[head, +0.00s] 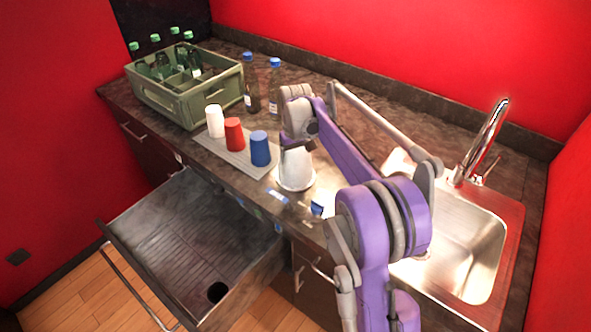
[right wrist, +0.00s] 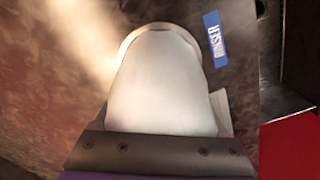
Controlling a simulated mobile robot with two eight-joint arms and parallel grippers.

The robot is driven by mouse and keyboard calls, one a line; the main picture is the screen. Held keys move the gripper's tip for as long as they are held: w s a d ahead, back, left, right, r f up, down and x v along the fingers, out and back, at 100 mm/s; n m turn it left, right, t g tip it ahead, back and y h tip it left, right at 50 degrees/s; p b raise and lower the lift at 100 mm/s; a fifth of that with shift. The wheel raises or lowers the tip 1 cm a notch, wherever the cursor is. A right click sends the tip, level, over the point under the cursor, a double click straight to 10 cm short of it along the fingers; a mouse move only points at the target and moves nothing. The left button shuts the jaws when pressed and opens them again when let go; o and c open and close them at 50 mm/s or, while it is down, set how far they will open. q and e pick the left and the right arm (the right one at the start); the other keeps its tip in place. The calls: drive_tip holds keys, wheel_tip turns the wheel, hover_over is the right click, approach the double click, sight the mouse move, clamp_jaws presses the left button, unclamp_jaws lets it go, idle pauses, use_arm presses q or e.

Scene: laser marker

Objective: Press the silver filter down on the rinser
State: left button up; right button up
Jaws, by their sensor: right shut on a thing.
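My right gripper (head: 296,146) reaches over the counter and is shut on a pale cup-like thing (head: 297,172), wider at its lower end. In the right wrist view this pale thing (right wrist: 165,85) fills the middle, just beyond the gripper's dark plate (right wrist: 160,150). A thin light round rim (right wrist: 126,48) shows around its far end, beside a blue RINSER label (right wrist: 215,38). The rim looks like the rinser's edge; the silver filter is mostly or wholly hidden under the pale thing. I cannot tell whether the filter is pressed down. My left gripper is not in view.
A green bottle crate (head: 170,100) and two dark bottles (head: 251,85) are behind. A sink (head: 455,245) with tap (head: 488,140) is right; a drawer (head: 185,240) stands open below.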

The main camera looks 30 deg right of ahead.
sight(295, 160)
drive_tip(key=shift+r, duration=0.1)
drive_tip(key=shift+r+p, duration=1.95)
drive_tip(key=shift+r, duration=2.5)
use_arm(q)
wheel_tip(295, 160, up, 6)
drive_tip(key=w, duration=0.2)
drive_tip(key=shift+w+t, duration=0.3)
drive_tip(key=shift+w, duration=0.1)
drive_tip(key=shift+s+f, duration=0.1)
